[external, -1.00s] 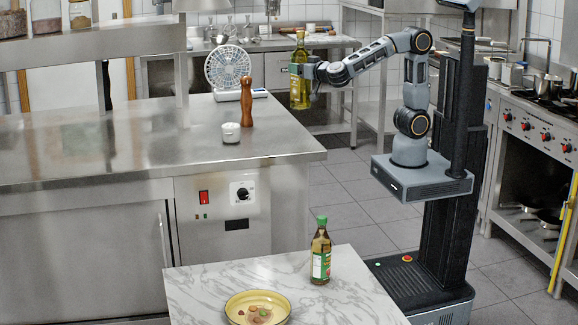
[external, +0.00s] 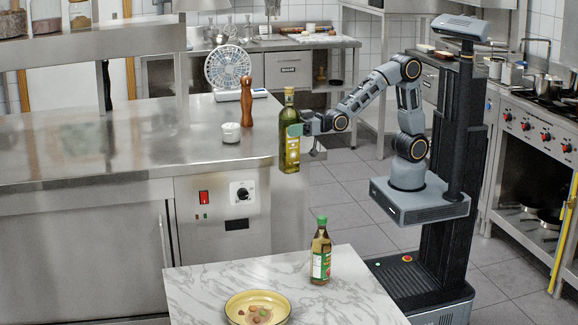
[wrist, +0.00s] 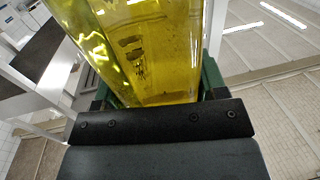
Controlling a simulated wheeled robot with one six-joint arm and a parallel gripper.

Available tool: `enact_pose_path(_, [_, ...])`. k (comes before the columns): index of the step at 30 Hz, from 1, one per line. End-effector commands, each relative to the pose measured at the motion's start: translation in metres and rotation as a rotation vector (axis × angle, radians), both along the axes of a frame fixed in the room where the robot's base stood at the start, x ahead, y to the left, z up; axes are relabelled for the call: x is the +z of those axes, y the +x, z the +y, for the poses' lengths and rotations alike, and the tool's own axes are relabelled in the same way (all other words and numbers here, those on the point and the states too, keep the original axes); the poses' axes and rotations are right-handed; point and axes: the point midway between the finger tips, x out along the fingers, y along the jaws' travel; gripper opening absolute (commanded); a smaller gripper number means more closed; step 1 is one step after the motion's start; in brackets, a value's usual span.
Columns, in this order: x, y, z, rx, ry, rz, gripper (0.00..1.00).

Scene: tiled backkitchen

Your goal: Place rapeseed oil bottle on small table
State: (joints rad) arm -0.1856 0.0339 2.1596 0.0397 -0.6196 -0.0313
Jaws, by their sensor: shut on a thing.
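The rapeseed oil bottle (external: 290,150), tall with yellow-green oil, is upright in the air in the external view, in front of the steel counter's right end. My gripper (external: 297,130) is shut on it. In the wrist view the bottle (wrist: 155,50) fills the space above the dark gripper body (wrist: 160,120); the fingertips are mostly hidden behind it. The small table (external: 215,280), with a white marble top, stands at the front, lower than the held bottle. The bottle is apart from the table.
On the small table stand a green-capped bottle (external: 321,252) at the back right and a yellow plate (external: 258,309) with small food pieces. The table's back left is clear. The steel counter (external: 130,150) carries a pepper mill (external: 247,100), a white jar (external: 231,132) and a fan (external: 228,68).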

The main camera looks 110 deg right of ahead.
Motion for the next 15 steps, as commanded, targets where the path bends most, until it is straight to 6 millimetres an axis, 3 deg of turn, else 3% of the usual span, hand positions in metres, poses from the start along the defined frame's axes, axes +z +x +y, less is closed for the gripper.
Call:
enact_pose_path(9, [-0.093, -0.015, 0.071, 0.382, 0.003, -0.001, 0.14])
enact_pose_path(15, [-0.131, -0.030, 0.097, 0.537, 0.005, -0.005, 0.14])
